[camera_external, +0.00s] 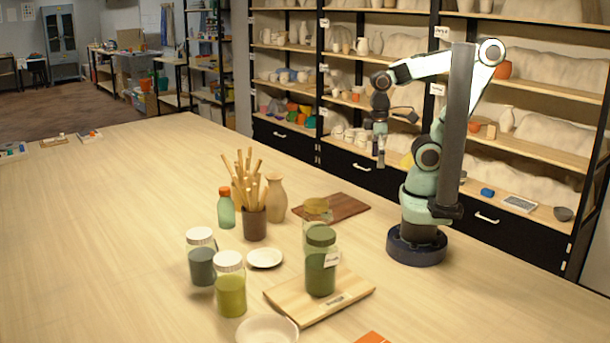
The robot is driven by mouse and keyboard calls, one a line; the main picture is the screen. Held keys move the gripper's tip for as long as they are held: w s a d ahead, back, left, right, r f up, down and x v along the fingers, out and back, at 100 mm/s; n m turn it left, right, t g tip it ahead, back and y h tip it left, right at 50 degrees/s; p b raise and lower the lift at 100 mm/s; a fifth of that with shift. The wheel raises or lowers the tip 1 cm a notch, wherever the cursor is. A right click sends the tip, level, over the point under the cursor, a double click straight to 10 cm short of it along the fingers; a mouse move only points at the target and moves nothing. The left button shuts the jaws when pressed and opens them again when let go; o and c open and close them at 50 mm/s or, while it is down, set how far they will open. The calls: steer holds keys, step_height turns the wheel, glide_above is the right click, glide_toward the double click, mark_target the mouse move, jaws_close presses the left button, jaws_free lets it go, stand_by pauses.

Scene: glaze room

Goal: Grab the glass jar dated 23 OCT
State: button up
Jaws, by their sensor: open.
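Several glass jars stand on the table. A jar of dark green glaze (321,272) with a green lid and a small white tag stands on a pale wooden board (346,299). The tag's writing is too small to read. A jar with an amber lid (315,207) stands behind it, partly hidden. A jar of grey-blue glaze (202,267) and a jar of yellow-green glaze (231,295), both white-lidded, stand at left. I cannot tell which jar is dated 23 OCT. My gripper (380,160) is open and empty, pointing down above the table's far side, away from the jars.
A brown cup (254,224) of wooden sticks, a tan vase (276,198) and a green bottle (226,211) stand behind the jars. A dark brown board (338,207) lies toward the back. White dishes (265,259) lie nearby. The table's left side is mostly clear.

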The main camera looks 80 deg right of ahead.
stand_by(0.3)
steer(key=w+d+r+m+t+h, duration=0.1)
steer(key=w+r+m+t, duration=0.35)
steer(key=w, duration=0.75)
steer(key=w+d+r+m+t, duration=0.1)
steer(key=w+r+m+t, duration=0.35)
steer(key=w, duration=0.75)
steer(key=n+g+h, duration=0.1)
steer(key=n+g, duration=0.1)
steer(key=n, duration=0.2)
glide_above(200, 233)
steer(key=d, duration=0.4)
step_height(200, 233, down, 11)
steer(key=shift+n, duration=0.8)
steer(key=s+a+f, duration=0.1)
steer(key=f, duration=0.1)
steer(key=s+a+f, duration=0.1)
steer(key=a+f, duration=0.1)
steer(key=s+a+f, duration=0.1)
steer(key=f, duration=0.1)
steer(key=shift+a+f, duration=0.35)
steer(key=x, duration=0.6)
steer(key=shift+f, duration=0.15)
